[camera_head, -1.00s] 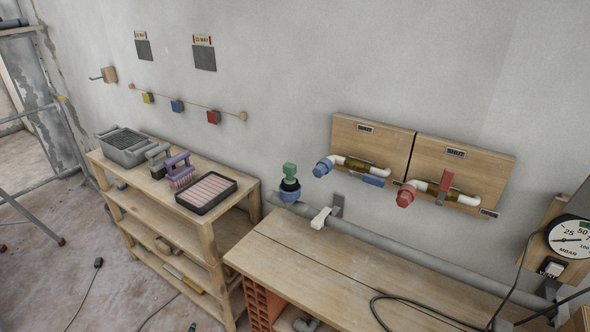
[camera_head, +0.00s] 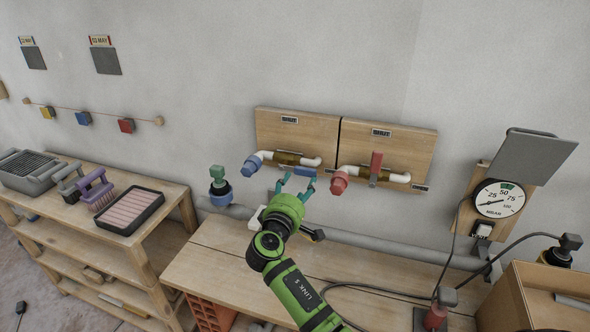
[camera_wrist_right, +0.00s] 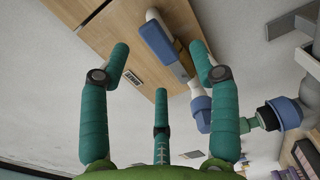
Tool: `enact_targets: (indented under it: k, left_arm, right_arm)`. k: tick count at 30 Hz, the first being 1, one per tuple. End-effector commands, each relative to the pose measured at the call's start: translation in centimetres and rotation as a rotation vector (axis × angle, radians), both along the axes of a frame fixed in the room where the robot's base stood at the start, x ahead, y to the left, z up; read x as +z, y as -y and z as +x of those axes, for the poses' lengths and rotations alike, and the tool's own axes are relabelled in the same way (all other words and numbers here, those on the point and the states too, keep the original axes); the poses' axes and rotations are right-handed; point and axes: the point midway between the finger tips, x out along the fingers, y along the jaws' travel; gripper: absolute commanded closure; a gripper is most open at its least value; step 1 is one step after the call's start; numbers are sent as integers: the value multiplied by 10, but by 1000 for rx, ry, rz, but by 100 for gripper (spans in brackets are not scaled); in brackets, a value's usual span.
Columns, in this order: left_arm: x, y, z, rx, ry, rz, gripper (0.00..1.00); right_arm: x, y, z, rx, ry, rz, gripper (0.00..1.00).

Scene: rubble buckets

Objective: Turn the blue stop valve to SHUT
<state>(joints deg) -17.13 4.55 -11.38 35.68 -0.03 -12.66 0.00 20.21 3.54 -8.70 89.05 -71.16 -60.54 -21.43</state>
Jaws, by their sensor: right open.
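The blue stop valve sits on the left wooden board (camera_head: 268,125). Its blue lever (camera_head: 306,172) lies roughly level along the white and brass pipe (camera_head: 290,158), and a SHUT label (camera_head: 289,120) is at the board's top. A blue cap (camera_head: 252,166) ends the pipe at the left. My right gripper (camera_head: 296,184) is open and empty just in front of the lever. In the right wrist view, the lever (camera_wrist_right: 158,42) shows between the spread fingertips (camera_wrist_right: 159,52); I see no contact. My left gripper is not in view.
A red valve lever (camera_head: 376,166) stands upright on the right board (camera_head: 410,145), close by. A grey pipe (camera_head: 370,243) runs along the wall below, above the wooden bench (camera_head: 210,260). A pressure gauge (camera_head: 498,198) and a cable are at the right.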

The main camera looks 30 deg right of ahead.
Motion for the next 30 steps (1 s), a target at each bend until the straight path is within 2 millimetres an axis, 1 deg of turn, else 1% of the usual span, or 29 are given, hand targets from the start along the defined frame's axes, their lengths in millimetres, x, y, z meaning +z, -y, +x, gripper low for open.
enact_targets:
  k: [1, 3, 12, 15, 20, 27, 28, 29, 30]
  left_arm:
    - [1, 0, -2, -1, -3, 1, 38]
    - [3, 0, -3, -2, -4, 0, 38]
    - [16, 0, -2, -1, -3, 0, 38]
    - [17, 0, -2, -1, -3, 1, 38]
    - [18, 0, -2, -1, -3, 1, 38]
    - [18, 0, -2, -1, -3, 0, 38]
    - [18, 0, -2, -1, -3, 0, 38]
    - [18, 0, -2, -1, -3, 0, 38]
    - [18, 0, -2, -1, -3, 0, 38]
  right_arm:
    - [6, 2, 3, -4, 2, -18, 38]
    - [10, 7, 7, -7, 4, -28, 38]
    - [9, 41, 35, -7, 2, -24, 38]
    - [9, 48, 42, -5, 3, -24, 38]
    - [7, 54, 47, -5, 4, -22, 38]
    - [7, 54, 48, -5, 5, -21, 38]
    - [7, 54, 47, -5, 5, -21, 46]
    - [7, 54, 47, -5, 5, -21, 58]
    - [7, 54, 47, -5, 5, -21, 74]
